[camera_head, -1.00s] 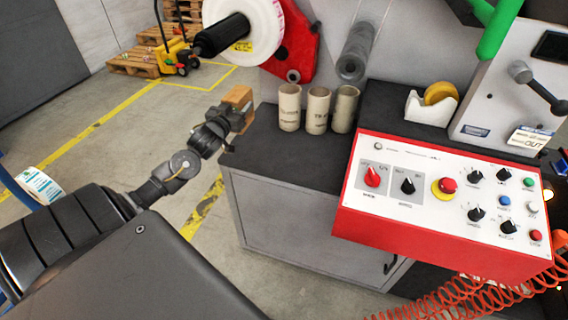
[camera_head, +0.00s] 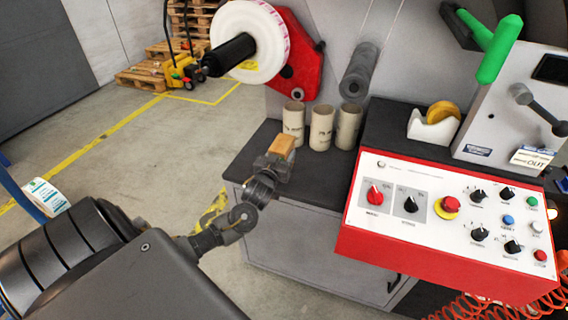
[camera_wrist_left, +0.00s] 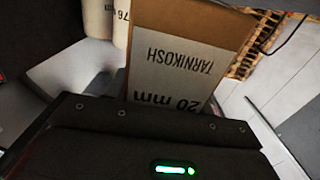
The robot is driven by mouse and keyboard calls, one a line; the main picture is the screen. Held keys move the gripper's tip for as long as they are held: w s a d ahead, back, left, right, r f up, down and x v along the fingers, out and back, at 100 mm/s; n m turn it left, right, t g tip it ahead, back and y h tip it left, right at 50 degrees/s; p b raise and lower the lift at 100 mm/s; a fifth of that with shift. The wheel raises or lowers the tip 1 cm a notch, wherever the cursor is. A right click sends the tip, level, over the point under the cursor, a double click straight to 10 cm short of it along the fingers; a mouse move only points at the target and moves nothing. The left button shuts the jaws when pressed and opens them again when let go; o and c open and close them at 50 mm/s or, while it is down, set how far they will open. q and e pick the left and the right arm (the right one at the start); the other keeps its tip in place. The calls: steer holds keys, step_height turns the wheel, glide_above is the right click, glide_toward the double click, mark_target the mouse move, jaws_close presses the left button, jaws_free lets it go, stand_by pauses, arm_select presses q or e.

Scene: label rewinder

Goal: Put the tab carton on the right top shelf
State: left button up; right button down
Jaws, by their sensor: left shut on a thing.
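The tab carton (camera_head: 282,146) is a small brown box at the tip of my left arm in the head view. My left gripper (camera_head: 272,164) is shut on it and holds it in front of the cardboard cores, by the dark worktop. In the left wrist view the carton (camera_wrist_left: 180,60) fills the upper middle, with a pale label reading "TARNIKOSH" and "20 mm" upside down. The fingers are mostly hidden in that view. I cannot make out a right top shelf in these frames. My right gripper is not in view.
Several upright cardboard cores (camera_head: 321,128) stand on the dark worktop (camera_head: 250,150) behind the carton. A red-edged control panel (camera_head: 440,265) and a tape dispenser (camera_head: 433,127) are to the right. A white label roll (camera_head: 250,42) hangs above. Open floor lies left.

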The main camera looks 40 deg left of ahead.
arm_select(q)
steer(key=shift+d+f, duration=0.1)
steer(key=shift+d, duration=0.05)
steer(key=shift+w+d+f, duration=0.1)
steer(key=shift+d+f, duration=0.05)
steer(key=shift+f, duration=0.75)
steer(key=shift+w+d+f, duration=0.1)
steer(key=shift+f, duration=0.8)
steer(key=shift+f, duration=0.2)
steer(key=o, duration=1.1)
steer(key=shift+o, duration=0.2)
steer(key=shift+r, duration=0.15)
steer(key=v, duration=1.2)
